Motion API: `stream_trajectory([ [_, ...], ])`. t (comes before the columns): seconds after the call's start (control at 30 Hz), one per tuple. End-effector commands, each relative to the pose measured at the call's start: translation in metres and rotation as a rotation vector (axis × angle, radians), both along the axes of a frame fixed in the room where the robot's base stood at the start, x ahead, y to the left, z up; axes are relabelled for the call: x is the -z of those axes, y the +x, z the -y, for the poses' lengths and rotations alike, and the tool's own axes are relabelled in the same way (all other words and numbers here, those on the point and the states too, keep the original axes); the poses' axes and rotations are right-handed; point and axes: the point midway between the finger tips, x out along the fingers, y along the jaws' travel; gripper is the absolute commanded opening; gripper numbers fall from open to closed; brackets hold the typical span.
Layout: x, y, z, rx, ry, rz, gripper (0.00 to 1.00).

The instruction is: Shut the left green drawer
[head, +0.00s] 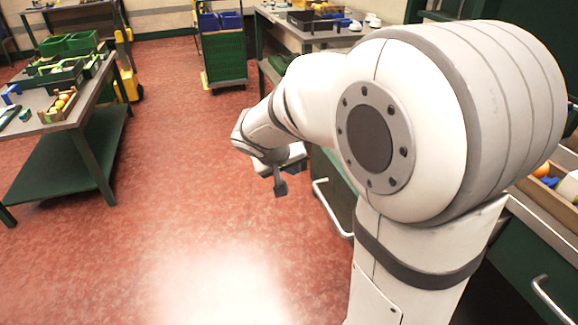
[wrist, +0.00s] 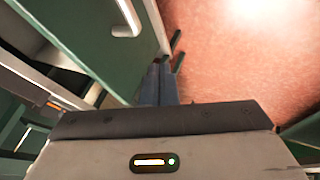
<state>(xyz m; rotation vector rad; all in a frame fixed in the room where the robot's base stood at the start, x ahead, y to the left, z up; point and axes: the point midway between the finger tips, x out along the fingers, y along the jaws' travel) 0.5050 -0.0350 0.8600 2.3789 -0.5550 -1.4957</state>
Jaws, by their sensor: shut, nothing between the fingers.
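The left green drawer (head: 337,186) shows beside my arm in the head view, with its pale bar handle (head: 331,212) facing the floor. My arm hides part of it. In the wrist view its green front (wrist: 108,50) and handle (wrist: 127,18) are at upper left, with a dark gap behind the front, so it looks pulled out. My gripper (head: 280,188) is left of the drawer in the head view. Its fingers (wrist: 160,72) are together and empty, close by the drawer front's edge in the wrist view; I cannot tell whether they touch it.
A second handle (head: 548,298) is on a green front at lower right. Oranges and other items lie in a wooden crate (head: 545,198) at the right. A table (head: 62,122) with crates stands at left, and a green cart (head: 222,58) at the back. The red floor between is clear.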

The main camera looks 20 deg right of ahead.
Motion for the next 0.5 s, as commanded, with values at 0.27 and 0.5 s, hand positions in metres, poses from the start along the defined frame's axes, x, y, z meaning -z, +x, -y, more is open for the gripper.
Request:
stream_trajectory([
  [0.27,0.052,0.023,0.028,0.002,0.001,-0.004,0.0],
  [0.5,0.048,0.024,0.06,0.001,0.003,-0.001,0.0],
])
